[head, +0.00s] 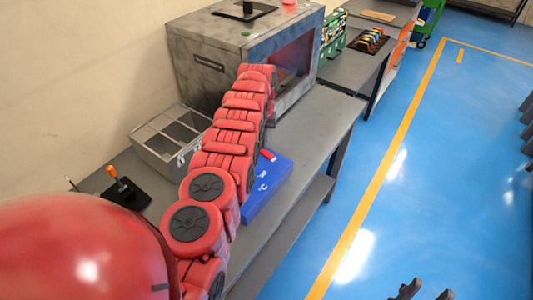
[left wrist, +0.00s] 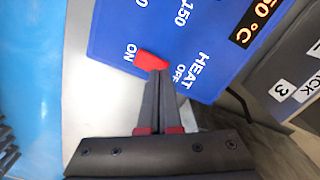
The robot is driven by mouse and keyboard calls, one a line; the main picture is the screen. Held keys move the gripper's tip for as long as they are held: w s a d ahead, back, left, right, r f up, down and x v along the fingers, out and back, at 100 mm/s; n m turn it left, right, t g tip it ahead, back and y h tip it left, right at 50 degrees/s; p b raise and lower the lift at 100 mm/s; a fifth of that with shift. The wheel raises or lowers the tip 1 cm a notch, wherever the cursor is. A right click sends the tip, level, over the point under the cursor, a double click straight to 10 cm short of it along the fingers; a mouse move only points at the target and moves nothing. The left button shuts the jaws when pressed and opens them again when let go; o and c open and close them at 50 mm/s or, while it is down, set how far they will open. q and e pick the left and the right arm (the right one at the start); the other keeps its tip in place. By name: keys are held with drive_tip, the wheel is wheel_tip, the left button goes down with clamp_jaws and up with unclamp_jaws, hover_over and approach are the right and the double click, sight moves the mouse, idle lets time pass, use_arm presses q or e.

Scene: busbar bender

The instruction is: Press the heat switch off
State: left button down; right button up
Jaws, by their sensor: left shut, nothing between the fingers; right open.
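The heat switch is a small red lever (left wrist: 150,60) on a blue control box (left wrist: 105,35). It lies between the printed words ON and OFF, nearer ON. Its setting is not clear. In the head view the blue box (head: 270,188) sits on the bench beside my red left arm, with the red switch (head: 267,154) at its far end. My left gripper (left wrist: 157,71) is shut and empty, its tips at the switch, seemingly touching it. My arm hides this gripper in the head view. My right gripper (head: 426,293) shows only dark, spread fingertips at the bottom edge.
A grey oven-like machine (head: 215,68) stands behind the box on the bench (head: 315,130). A metal divided tray (head: 150,150) and a black base with an orange-handled lever (head: 120,187) are left of my arm. Blue floor (head: 440,190) lies open to the right.

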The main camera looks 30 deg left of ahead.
sight(263, 151)
use_arm(q)
drive_tip(key=shift+f+b, duration=0.85)
drive_tip(key=shift+f, duration=0.05)
drive_tip(key=shift+r, duration=0.1)
drive_tip(key=shift+r+p, duration=0.85)
drive_tip(key=shift+p, duration=0.1)
wheel_tip(263, 151, up, 5)
drive_tip(key=p, duration=0.4)
drive_tip(key=shift+r, duration=0.15)
